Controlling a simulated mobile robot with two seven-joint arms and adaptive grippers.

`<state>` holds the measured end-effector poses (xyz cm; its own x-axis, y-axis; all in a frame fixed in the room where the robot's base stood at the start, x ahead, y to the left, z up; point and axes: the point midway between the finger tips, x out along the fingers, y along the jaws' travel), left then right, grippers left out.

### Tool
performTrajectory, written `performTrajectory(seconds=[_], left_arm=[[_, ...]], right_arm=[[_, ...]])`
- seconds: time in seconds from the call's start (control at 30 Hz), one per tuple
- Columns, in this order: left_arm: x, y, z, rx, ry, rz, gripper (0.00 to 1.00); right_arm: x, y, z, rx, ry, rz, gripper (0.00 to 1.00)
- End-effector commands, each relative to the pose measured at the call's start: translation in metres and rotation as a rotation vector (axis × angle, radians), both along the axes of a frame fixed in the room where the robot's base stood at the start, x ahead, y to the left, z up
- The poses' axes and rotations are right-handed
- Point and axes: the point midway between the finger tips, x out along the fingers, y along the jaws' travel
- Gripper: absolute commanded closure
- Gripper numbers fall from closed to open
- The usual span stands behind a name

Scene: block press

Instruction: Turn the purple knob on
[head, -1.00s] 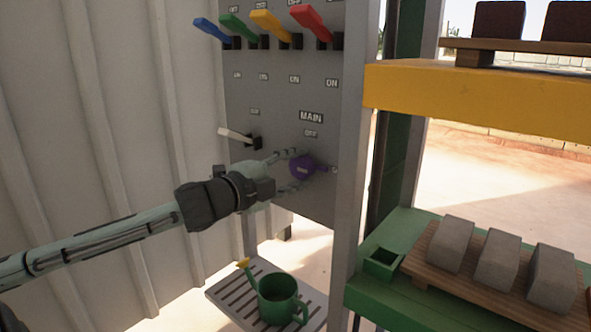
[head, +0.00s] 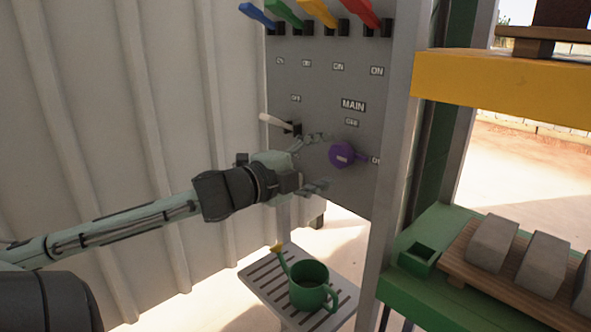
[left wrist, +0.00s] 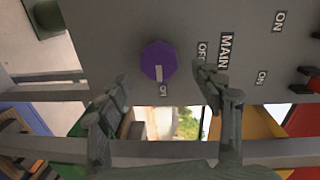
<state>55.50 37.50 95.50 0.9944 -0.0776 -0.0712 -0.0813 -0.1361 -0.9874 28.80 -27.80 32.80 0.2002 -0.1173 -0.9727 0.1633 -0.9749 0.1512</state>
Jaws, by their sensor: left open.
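The purple knob (head: 342,155) is on the grey panel (head: 325,85) under the MAIN label (head: 353,105). Its pointer is turned to the right, toward the ON label (head: 376,160) at the panel's edge. In the left wrist view the knob (left wrist: 158,60) shows whole, its pale mark toward the ON label (left wrist: 163,90). My left gripper (head: 320,163) is open and empty, just left of the knob, fingers apart above and below, not visibly touching it. Its fingers also show in the left wrist view (left wrist: 160,75), on either side below the knob. My right gripper is not in view.
A white lever (head: 277,121) sticks out left above my gripper. Blue, green, yellow and red levers (head: 318,12) line the panel top. A green watering can (head: 309,287) stands on a slatted shelf (head: 262,280) below. Green and yellow press shelves with blocks (head: 545,262) are at right.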

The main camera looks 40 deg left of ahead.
Motion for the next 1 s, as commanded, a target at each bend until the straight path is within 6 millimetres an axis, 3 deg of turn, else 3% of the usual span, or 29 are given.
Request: performTrajectory(seconds=[0.3, 0.5, 1.0], left_arm=[[-0.053, 0.005, 0.002, 0.001, 0.004, 0.002, 0.34], [-0.074, 0.006, 0.004, -0.001, 0.002, 0.001, 0.34], [-0.081, 0.006, 0.006, 0.003, 0.000, 0.001, 0.34]], right_arm=[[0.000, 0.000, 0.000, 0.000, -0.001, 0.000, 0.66], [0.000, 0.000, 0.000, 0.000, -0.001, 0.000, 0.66], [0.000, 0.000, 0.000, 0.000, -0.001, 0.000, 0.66]])
